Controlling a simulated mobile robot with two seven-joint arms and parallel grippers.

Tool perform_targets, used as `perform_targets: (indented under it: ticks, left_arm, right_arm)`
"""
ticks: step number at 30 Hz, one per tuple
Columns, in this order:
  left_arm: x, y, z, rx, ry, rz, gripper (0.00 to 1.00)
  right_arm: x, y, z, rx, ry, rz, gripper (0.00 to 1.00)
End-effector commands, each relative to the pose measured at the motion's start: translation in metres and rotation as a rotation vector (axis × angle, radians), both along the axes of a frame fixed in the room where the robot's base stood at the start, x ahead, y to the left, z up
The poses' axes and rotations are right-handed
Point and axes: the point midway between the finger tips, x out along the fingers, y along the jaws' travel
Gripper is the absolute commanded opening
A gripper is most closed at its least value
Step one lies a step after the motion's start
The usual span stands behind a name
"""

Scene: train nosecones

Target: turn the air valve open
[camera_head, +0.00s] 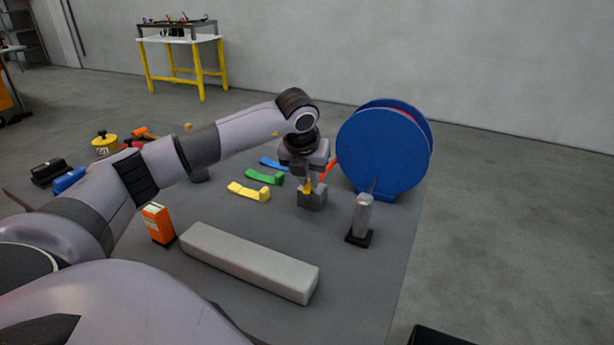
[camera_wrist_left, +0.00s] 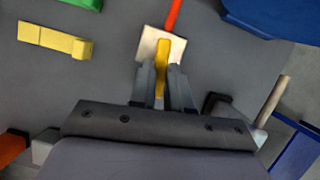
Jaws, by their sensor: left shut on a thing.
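The air valve is a grey block (camera_head: 314,200) with a yellow handle (camera_head: 307,187), standing on the grey mat to the left of the blue reel. In the left wrist view the valve's pale block (camera_wrist_left: 147,46) shows beyond the fingertips, with the yellow handle (camera_wrist_left: 163,54) on top and a red hose (camera_wrist_left: 174,14) leading away from it. My left gripper (camera_head: 306,179) points down over the valve. Its fingers (camera_wrist_left: 163,78) are shut on the yellow handle, one on each side, and hide part of it. My right gripper is not in view.
A large blue reel (camera_head: 380,152) stands right of the valve. A grey cylinder on a black base (camera_head: 362,218) is in front. Yellow (camera_head: 249,191), green (camera_head: 264,177) and blue (camera_head: 273,164) pieces lie left.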

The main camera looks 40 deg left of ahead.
Motion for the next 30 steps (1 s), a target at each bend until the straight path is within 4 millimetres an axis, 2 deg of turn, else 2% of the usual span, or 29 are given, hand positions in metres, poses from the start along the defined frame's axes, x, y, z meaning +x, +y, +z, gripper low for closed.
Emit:
perform_targets:
  ticks: [14,30]
  left_arm:
    - [0.010,-0.011,0.002,-0.001,-0.005,0.437,0.00]
    - [0.025,-0.017,0.003,0.001,-0.006,0.952,0.00]
  right_arm:
    - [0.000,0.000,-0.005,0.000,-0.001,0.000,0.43]
    - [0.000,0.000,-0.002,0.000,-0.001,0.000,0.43]
